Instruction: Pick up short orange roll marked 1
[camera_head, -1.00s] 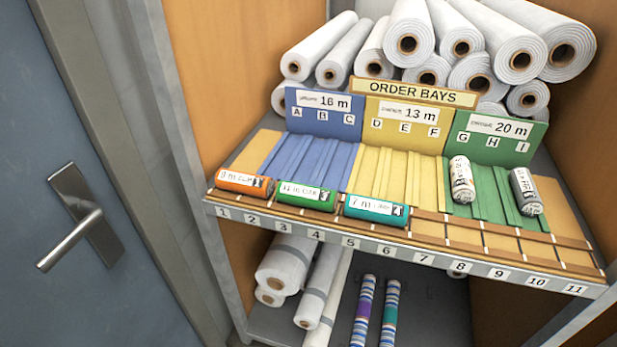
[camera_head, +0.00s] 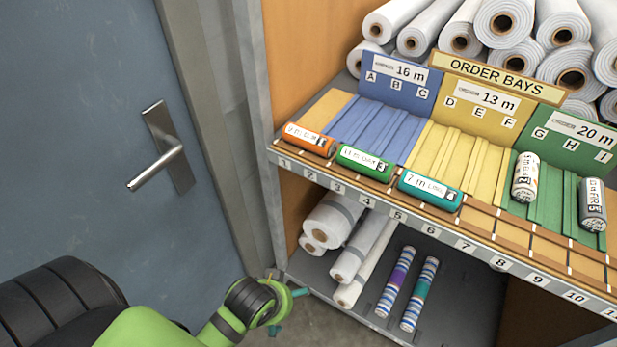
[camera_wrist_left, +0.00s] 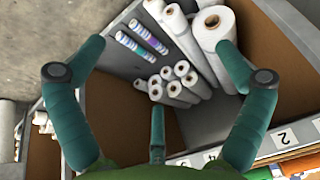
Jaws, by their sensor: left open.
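The short orange roll marked 1 (camera_head: 310,139) lies at the left end of the front row on the shelf, above the slot labels 1 and 2. A blurred orange patch, perhaps this roll, shows at the lower right edge of the left wrist view (camera_wrist_left: 302,166). My left gripper (camera_head: 288,308) is low in front of the cabinet, below and left of the roll and apart from it. In the left wrist view its teal fingers (camera_wrist_left: 157,95) are spread and empty. My right gripper is not in view.
A green roll (camera_head: 364,163) and a teal roll (camera_head: 430,190) lie right of the orange one. White rolls (camera_head: 362,252) and striped rolls (camera_head: 395,284) lie on the lower shelf. A blue door (camera_head: 90,130) with a handle (camera_head: 163,158) stands at the left.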

